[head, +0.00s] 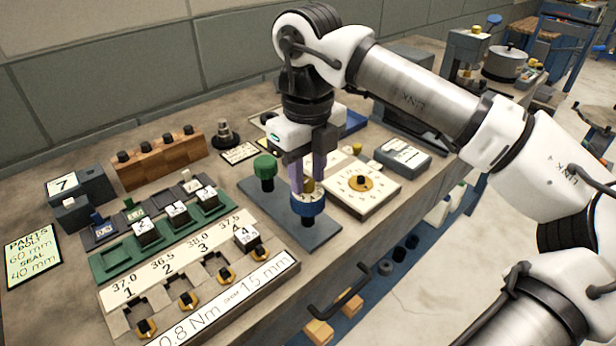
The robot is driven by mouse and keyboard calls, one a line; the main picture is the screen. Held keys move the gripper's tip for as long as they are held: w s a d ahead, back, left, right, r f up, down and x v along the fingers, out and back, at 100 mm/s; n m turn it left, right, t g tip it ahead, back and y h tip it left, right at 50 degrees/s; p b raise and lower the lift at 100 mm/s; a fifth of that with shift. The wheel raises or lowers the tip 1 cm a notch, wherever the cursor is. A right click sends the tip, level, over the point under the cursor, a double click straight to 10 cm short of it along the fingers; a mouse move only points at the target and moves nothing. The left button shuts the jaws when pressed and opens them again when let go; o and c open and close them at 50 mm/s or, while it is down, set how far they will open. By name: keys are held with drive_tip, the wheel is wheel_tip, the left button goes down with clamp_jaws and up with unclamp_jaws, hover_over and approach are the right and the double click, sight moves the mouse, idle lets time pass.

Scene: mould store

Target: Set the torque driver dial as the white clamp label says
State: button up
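My gripper (309,182) points down over a grey base plate, with its two purple fingers apart. Below and between them is a blue-collared fitting (307,205) with a white band and a brass top. Whether the fingers touch the brass top cannot be told. A white square dial plate (378,201) with marks around a brass knob (360,183) lies just right of the gripper; which mark the knob points to is too small to read. A white label (225,305) on the front of the numbered rack reads "0.8 Nm" and "1.5 mm", with a small blurred word between.
A green knob (264,169) stands close left of the gripper on the grey base plate (318,233). The rack (283,258) has slots numbered 1 to 4, with a block at 4. A green tray (110,262) holds white-topped blocks. A grey box (403,154) stands behind the dial plate.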

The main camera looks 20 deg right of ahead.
drive_tip(key=c, duration=0.5)
drive_tip(key=shift+c, duration=0.2)
drive_tip(key=n, duration=0.3)
drive_tip(key=shift+n, duration=0.7)
drive_tip(key=n, duration=0.3)
drive_tip(key=shift+n, duration=0.3)
